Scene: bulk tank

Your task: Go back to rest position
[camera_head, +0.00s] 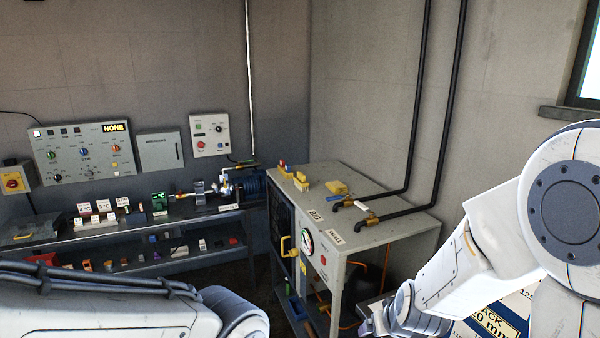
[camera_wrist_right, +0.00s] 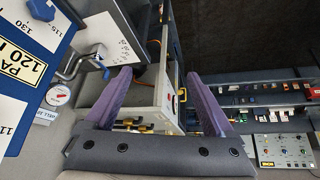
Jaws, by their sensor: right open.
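My right arm comes in from the right in the head view, bent, with its wrist low near the bottom edge. My right gripper (camera_wrist_right: 160,100) shows in the right wrist view with its two purple fingers spread wide and nothing between them. My left arm lies along the bottom left of the head view, and its gripper is out of the picture.
A long bench (camera_head: 150,232) with small parts on its shelves runs along the back wall. A control panel (camera_head: 85,152) hangs above it. Black pipes (camera_head: 417,100) come down onto the cabinet.

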